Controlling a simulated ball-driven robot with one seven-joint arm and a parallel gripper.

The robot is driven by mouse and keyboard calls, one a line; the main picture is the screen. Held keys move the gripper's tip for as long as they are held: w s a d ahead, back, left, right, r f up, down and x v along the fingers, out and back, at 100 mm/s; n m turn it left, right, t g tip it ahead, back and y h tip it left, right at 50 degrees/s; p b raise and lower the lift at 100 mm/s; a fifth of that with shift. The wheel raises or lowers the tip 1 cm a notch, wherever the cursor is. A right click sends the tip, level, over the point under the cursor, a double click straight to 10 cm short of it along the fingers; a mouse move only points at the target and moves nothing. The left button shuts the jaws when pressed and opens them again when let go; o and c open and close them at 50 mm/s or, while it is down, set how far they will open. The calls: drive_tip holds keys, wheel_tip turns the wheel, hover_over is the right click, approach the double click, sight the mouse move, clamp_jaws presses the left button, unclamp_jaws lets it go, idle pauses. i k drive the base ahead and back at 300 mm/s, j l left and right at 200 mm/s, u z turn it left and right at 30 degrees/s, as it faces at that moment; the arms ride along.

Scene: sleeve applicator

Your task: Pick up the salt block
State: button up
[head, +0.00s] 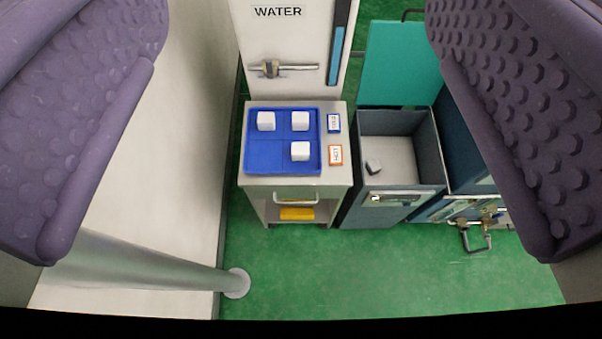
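Three white salt blocks sit in a blue tray (262,165) on top of a pale cabinet: one at the back left (266,121), one at the back right (300,121), one at the front right (300,151). The tray's front left compartment is empty. My gripper (295,257) is open, with its two purple, studded fingers wide apart at the left and right edges of the picture. Nothing is between them at close range, and the tray lies well beyond them.
A grey open bin (347,195) right of the cabinet holds a small pale and dark piece (373,166). A white WATER panel (290,35) with a valve stands behind the tray. A grey pole (150,262) crosses at lower left. Green floor (400,265) is clear in front.

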sight(300, 149)
drive_tip(key=i+l+u, duration=1.15)
drive_tip(key=i+l, duration=0.05)
drive_tip(key=l, duration=0.05)
